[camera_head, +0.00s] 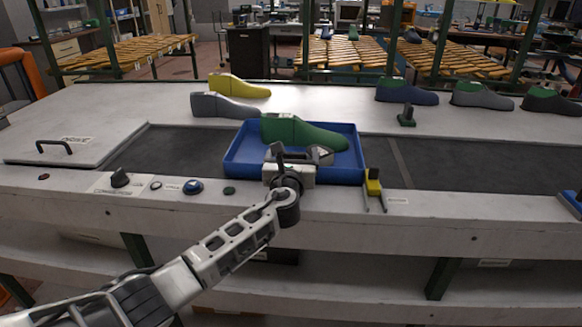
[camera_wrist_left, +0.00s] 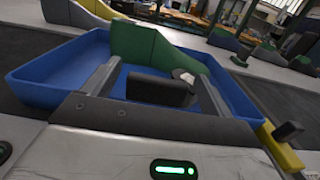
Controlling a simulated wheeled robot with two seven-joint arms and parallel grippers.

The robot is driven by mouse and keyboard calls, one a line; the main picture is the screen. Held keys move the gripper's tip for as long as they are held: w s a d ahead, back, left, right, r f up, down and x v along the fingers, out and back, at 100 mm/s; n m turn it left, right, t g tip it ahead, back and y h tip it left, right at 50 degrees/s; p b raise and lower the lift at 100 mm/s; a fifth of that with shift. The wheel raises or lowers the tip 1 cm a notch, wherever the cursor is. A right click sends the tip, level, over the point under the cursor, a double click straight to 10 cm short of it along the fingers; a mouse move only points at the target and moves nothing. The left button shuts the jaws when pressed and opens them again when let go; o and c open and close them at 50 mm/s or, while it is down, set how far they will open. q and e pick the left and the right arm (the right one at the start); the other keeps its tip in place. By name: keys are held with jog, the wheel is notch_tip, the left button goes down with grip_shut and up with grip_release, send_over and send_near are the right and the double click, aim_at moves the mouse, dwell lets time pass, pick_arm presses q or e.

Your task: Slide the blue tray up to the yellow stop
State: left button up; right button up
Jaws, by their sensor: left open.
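The blue tray (camera_head: 235,160) lies on the dark conveyor strip, with a green shoe last (camera_head: 305,133) in it. The tray also shows in the left wrist view (camera_wrist_left: 50,78), with the green last (camera_wrist_left: 150,48) beyond my fingers. The yellow stop (camera_head: 373,182) stands at the front edge of the strip, close by the tray's right front corner; I cannot tell if they touch. It also shows at the lower right of the wrist view (camera_wrist_left: 284,150). My left gripper (camera_head: 298,156) is open at the tray's front side, its fingers reaching over the front wall. My right gripper is out of view.
Yellow (camera_head: 238,87) and grey (camera_head: 222,106) lasts stand behind the tray, with several more at the back right. A hatch with a handle (camera_head: 55,146) lies left. Buttons (camera_head: 193,187) line the front ledge. The strip right of the stop (camera_head: 450,165) is clear.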

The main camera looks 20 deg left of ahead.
pick_arm(q)
jog(key=v, duration=1.5)
jog(key=shift+s+p, duration=0.3)
jog(key=shift+p, duration=0.05)
jog(key=shift+r, duration=0.1)
jog(key=s+d+f+n+g+h, duration=0.1)
jog(key=s+f+n+g+h, duration=0.15)
jog(key=s+f+n, duration=0.45)
jog(key=s+d+f+n+g+h, duration=0.2)
jog(key=s+f+n+g, duration=0.1)
jog(key=f+n, duration=0.4)
jog(key=s+f+n+g+h, duration=0.1)
jog(key=s+f+n, duration=0.2)
jog(key=s+n, duration=0.3)
jog(key=s+f+n+g+h, duration=0.1)
jog(key=s+f+n, duration=0.3)
jog(key=s+n, duration=0.3)
jog(key=n, duration=0.3)
jog(key=shift+s+a+f+n, duration=0.2)
jog(key=shift+s+f+n, duration=0.1)
jog(key=shift+s+n, duration=0.1)
jog(key=shift+h, duration=0.25)
